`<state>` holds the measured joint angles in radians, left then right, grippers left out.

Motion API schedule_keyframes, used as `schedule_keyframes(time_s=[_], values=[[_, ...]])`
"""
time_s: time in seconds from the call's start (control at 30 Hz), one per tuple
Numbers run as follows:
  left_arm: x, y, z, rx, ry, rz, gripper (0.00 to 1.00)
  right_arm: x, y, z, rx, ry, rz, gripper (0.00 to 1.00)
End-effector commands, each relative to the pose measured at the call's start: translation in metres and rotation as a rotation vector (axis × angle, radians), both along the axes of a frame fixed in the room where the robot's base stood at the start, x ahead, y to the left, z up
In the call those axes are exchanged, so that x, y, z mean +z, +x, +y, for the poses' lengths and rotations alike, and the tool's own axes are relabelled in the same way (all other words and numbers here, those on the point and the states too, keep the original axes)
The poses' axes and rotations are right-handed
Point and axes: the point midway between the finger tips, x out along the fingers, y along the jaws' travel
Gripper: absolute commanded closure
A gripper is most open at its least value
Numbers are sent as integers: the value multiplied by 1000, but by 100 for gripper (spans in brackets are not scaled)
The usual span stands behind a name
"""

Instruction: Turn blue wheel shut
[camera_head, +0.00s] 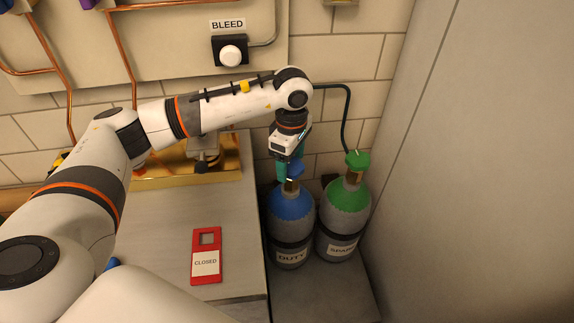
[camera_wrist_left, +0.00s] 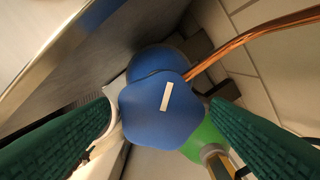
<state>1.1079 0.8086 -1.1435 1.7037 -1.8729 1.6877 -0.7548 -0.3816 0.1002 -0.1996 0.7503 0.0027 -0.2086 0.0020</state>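The blue wheel (camera_head: 296,170) sits on top of the blue-shouldered cylinder labelled DUTY (camera_head: 291,207), partly hidden by my left gripper (camera_head: 289,167). In the left wrist view the blue wheel (camera_wrist_left: 160,112) is a rounded, lobed knob with a white mark across its top. My left gripper (camera_wrist_left: 160,108) points down at it, with one green finger on each side. The fingers are apart, with narrow gaps between the tips and the wheel's edges. I cannot tell how far down the tips reach beside it. My right gripper is not in view.
A green-topped cylinder labelled SPARE (camera_head: 343,215) with a green wheel (camera_head: 358,160) stands close on the right. A red CLOSED tag (camera_head: 206,262) lies on the bench (camera_head: 165,245). A BLEED button (camera_head: 231,55) is on the wall panel. A grey wall (camera_head: 480,170) bounds the right.

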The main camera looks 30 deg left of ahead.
Motion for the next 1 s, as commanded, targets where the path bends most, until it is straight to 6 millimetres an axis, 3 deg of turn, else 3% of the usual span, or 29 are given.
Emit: schedule_keyframes(time_s=[0.03, 0.27, 0.8, 1.0], values=[[-10, 0, 0, 0, 0, 0, 29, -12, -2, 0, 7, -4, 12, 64], [-8, 0, 0, 0, 0, 0, 29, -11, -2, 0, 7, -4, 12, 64], [51, 0, 0, 0, 0, -1, 29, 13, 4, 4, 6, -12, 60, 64], [55, -1, 1, 0, 0, 1, 29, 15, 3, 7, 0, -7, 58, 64]])
